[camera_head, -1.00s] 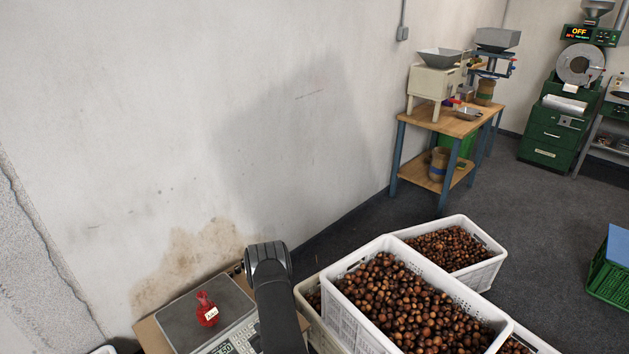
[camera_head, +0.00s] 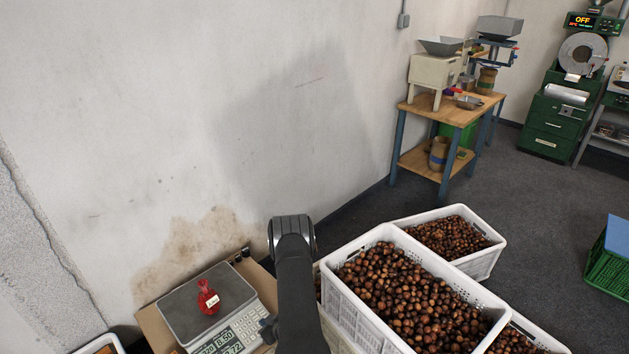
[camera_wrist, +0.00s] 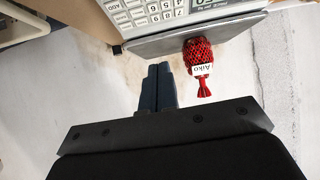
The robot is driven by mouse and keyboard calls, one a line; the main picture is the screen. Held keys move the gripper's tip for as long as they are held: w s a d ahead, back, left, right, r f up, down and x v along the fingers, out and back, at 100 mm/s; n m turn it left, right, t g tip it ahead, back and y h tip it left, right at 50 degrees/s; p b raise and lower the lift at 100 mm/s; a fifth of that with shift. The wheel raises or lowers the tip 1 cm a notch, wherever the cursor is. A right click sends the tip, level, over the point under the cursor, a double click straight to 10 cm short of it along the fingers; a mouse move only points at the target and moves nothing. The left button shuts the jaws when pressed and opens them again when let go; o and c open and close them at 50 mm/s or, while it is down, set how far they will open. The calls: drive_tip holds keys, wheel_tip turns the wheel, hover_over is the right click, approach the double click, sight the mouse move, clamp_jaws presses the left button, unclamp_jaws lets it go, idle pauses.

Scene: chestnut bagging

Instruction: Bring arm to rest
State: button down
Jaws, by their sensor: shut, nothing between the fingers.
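In the wrist view my gripper (camera_wrist: 158,88) is shut and empty, its two dark fingers together. A red net bag (camera_wrist: 199,62) with a white tag reading "Aiko" shows beside and beyond the fingertips, apart from them. In the head view the red bag (camera_head: 208,299) stands on the grey plate of the scale (camera_head: 183,320), at lower left. The scale's keypad and plate edge also show upside down at the top of the wrist view (camera_wrist: 160,40). In the head view my dark arm rises right of the scale; the fingers are hidden there.
White crates full of chestnuts (camera_head: 349,315) stand close to the right of my arm. The wall (camera_head: 200,120) is behind the scale. A wooden bench with machines (camera_head: 462,110) is at the back right. Open floor (camera_head: 545,225) lies beyond the crates.

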drive_tip(key=w+d+r+m+h, duration=0.6)
drive_tip(key=d+m, duration=0.2)
drive_tip(key=d, duration=0.1)
drive_tip(key=shift+w+r+m+g+h, duration=0.15)
drive_tip(key=shift+w+m+g+h, duration=0.15)
drive_tip(key=shift+g+h, duration=0.1)
